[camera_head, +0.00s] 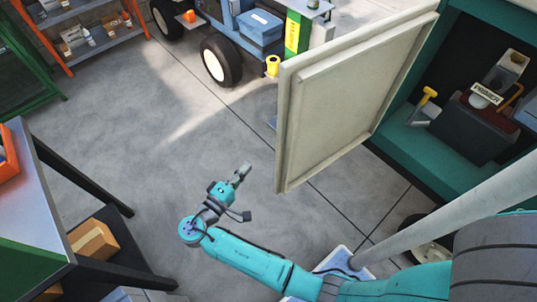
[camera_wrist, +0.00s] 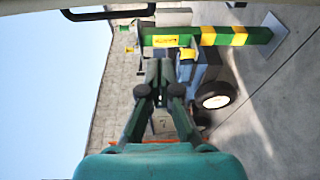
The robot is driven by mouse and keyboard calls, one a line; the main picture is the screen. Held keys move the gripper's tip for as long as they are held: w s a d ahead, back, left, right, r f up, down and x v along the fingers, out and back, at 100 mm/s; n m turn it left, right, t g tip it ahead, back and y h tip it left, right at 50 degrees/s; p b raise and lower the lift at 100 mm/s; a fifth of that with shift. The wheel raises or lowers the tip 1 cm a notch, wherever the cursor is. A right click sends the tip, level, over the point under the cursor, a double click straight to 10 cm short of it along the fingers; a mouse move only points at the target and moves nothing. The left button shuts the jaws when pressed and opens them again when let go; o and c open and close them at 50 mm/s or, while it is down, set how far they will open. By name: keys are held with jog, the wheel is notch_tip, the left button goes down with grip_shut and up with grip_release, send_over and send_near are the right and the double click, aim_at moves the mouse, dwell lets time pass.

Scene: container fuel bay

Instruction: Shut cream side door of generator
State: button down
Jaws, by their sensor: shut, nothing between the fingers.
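The cream side door (camera_head: 350,95) stands wide open in the head view, swung out from the teal generator (camera_head: 400,155) on the right. The generator's inside shows, with a part labelled "PRIMER" (camera_head: 485,93) and a yellow-handled lever (camera_head: 427,97). My gripper (camera_head: 243,171) is shut and empty, to the left of the door's lower left edge and apart from it, over bare floor. In the wrist view my gripper (camera_wrist: 159,68) has its fingers together with nothing between them. A pale edge with a dark handle (camera_wrist: 108,14) runs along the top there; it looks like the door.
A blue wheeled cart (camera_head: 245,30) and a green and yellow post (camera_head: 295,35) stand behind the door. A workbench (camera_head: 60,180) with a cardboard box (camera_head: 92,240) is at the left. Orange-framed shelves (camera_head: 85,35) are at the back left. The middle floor is clear.

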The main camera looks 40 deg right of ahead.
jog(key=s+d+r, duration=0.1)
jog(key=d, duration=0.7)
jog(key=shift+d+r+m+g+h, duration=0.15)
jog(key=shift+d+m+g+h, duration=0.15)
jog(key=shift+g, duration=0.1)
jog(key=shift+s, duration=0.15)
dwell(0.3)
